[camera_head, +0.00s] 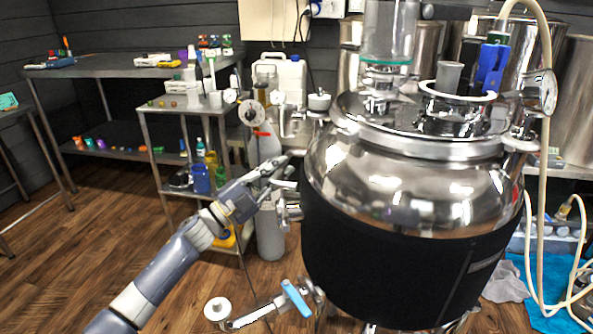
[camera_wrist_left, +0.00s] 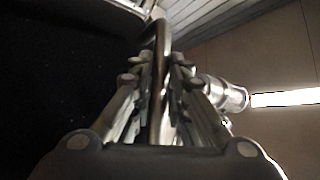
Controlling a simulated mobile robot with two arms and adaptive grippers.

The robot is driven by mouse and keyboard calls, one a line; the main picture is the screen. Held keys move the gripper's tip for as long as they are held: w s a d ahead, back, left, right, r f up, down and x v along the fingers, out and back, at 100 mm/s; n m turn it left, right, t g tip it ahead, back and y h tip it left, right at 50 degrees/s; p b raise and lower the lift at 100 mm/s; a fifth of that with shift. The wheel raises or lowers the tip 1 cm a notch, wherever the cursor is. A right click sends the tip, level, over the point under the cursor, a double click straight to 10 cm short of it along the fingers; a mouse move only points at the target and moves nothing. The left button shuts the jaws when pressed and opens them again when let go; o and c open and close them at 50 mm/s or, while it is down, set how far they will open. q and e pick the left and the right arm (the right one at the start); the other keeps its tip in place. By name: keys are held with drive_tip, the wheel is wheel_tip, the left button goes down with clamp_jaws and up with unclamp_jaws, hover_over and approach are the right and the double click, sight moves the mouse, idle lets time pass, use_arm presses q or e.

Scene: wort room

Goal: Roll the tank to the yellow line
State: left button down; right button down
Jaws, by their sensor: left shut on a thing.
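The tank (camera_head: 415,185) is a large shiny steel vessel with a black jacket around its lower body, upright at the right of the head view. Its dark jacket also fills the left of the wrist view (camera_wrist_left: 70,70). My left gripper (camera_head: 278,172) is at the tank's left side. In the left wrist view the fingers (camera_wrist_left: 155,78) close around a metal handle bar (camera_wrist_left: 161,45) beside the tank. The tank's wheels are hidden below the frame. I see no yellow line on the visible floor. My right gripper is out of view.
A blue-handled valve (camera_head: 296,298) sticks out low on the tank's left. A grey gas cylinder (camera_head: 268,215) and a small steel cart (camera_head: 190,110) stand behind my left gripper. Hoses (camera_head: 540,180) hang at the right. Wooden floor (camera_head: 100,260) is clear at left.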

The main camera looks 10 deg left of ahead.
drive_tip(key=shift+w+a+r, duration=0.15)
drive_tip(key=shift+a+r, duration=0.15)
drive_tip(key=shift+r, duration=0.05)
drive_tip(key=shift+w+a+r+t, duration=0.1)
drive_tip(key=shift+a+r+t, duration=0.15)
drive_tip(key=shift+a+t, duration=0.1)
use_arm(q)
drive_tip(key=a+r, duration=0.1)
drive_tip(key=a, duration=0.5)
drive_tip(key=shift+a+r+n, duration=0.15)
drive_tip(key=shift+a+n, duration=0.05)
drive_tip(key=shift+n, duration=0.1)
drive_tip(key=shift+d, duration=0.2)
drive_tip(key=c, duration=1.8)
unclamp_jaws()
drive_tip(key=shift+d, duration=0.15)
drive_tip(key=shift+c, duration=0.2)
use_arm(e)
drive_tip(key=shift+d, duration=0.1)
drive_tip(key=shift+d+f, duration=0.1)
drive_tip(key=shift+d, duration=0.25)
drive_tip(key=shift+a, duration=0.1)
use_arm(q)
drive_tip(key=v, duration=1.1)
drive_tip(key=shift+s+f, duration=0.2)
drive_tip(key=shift+f, duration=0.2)
drive_tip(key=shift+d, duration=0.1)
